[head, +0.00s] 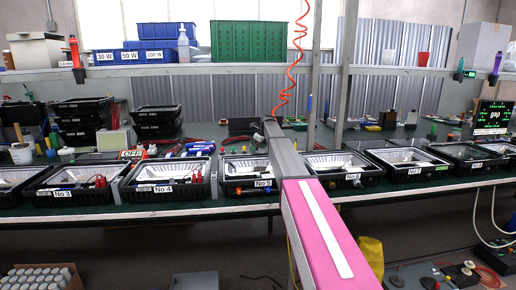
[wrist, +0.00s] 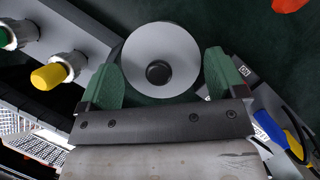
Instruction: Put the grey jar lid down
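The grey jar lid (wrist: 180,48) is a round grey disc with a black knob at its centre, in the wrist view. My gripper (wrist: 163,75) has two green fingers, one at each side of the lid, and they appear to touch its rim. The lid lies flat to the camera, over a dark green surface; its height above that surface is hard to judge. In the head view my pink and grey arm reaches over the bench, and its far end hides the gripper and the lid.
In the wrist view, a grey block with a yellow-capped fitting (wrist: 48,77) stands left, and blue and yellow handled tools (wrist: 275,130) lie right. In the head view, a row of black floodlight housings (head: 165,180) lines the bench front. Stacked black trays (head: 157,122) stand behind.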

